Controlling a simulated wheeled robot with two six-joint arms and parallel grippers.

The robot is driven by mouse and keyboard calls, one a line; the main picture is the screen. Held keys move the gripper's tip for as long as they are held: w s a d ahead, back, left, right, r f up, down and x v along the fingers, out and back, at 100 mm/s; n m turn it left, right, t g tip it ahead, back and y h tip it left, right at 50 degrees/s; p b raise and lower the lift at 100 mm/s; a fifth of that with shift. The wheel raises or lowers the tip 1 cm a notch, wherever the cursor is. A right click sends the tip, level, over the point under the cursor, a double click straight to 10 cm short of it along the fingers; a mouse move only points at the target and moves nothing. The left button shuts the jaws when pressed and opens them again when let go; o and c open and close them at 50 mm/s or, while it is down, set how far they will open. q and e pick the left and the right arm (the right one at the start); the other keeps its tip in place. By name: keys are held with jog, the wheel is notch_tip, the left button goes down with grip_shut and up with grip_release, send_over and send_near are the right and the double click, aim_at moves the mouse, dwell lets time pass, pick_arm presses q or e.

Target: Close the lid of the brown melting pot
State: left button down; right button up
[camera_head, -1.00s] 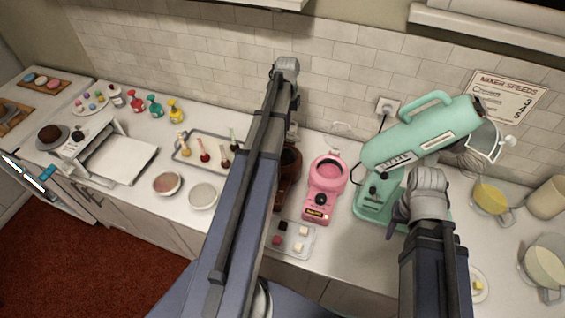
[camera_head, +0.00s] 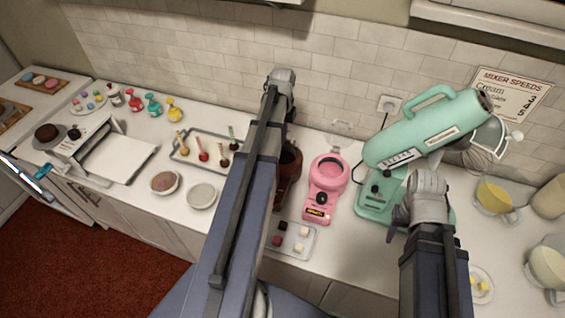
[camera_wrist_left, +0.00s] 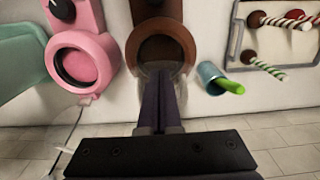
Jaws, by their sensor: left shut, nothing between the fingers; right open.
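The brown melting pot (camera_head: 290,165) stands on the counter, partly hidden behind my left arm in the head view. In the left wrist view, its round brown opening (camera_wrist_left: 160,48) faces the camera and is uncovered. A clear, hard-to-see lid (camera_wrist_left: 148,70) seems to stand at the pot's wall side, by my fingertips. My left gripper (camera_wrist_left: 160,78) is shut with nothing between its fingers, at that rim; whether it touches the lid I cannot tell. It also shows in the head view (camera_head: 281,78). My right gripper (camera_head: 428,184) is open in front of the mixer, its fingers mostly hidden.
A pink melting pot (camera_head: 326,183) stands right of the brown one. A mint mixer (camera_head: 424,135) is farther right. A tray of cake pops (camera_head: 188,155) lies left, and a small sweets tray (camera_head: 308,243) in front. A blue cup (camera_wrist_left: 208,72) with a green item stands near the fingers.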

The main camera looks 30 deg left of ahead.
pick_arm(q)
jog(key=shift+s+d+f+b, duration=0.2)
jog(key=shift+s+f+b, duration=0.65)
jog(key=shift+f+b, duration=0.15)
notch_tip(320, 180, up, 8)
jog(key=s+p, duration=0.3)
jog(key=p, duration=0.4)
jog(key=shift+d+f+p, duration=0.2)
jog(key=shift+d+p, duration=0.1)
jog(key=shift+d, duration=0.05)
jog(key=shift+w, duration=0.1)
